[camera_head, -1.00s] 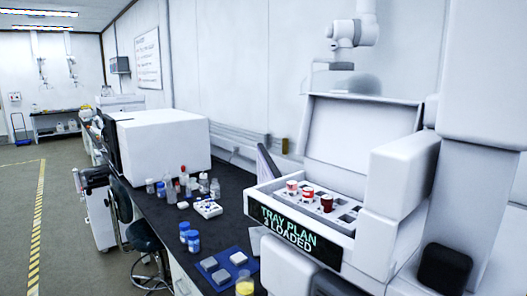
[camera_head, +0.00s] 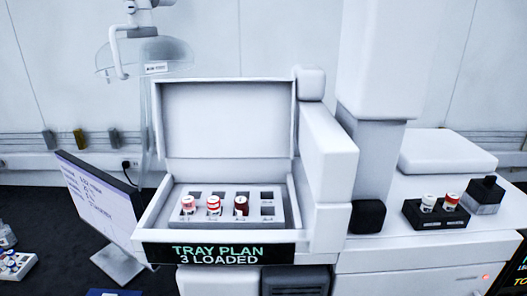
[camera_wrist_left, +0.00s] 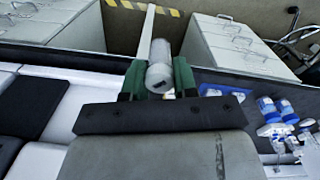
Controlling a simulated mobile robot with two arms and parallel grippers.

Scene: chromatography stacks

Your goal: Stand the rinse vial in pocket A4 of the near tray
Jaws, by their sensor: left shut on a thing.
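My left gripper (camera_wrist_left: 159,78) shows in the left wrist view, its green fingers shut on a pale grey-white cylindrical vial (camera_wrist_left: 159,72). Under it are the bench edge and the floor. In the head view the open sampler holds a grey tray (camera_head: 281,222) with two rows of square pockets. The front-right pocket (camera_head: 267,211) is empty, and so are the back-row pockets. The pocket letters are too small to read. My right gripper is not in view.
The sampler's display (camera_head: 218,254) reads "TRAY PLAN 3 LOADED". Its raised lid (camera_head: 228,118) stands behind the tray, and a white housing (camera_head: 330,170) rises on the right. A monitor (camera_head: 100,205) is at left. A black rack (camera_head: 436,222) with two vials is at right.

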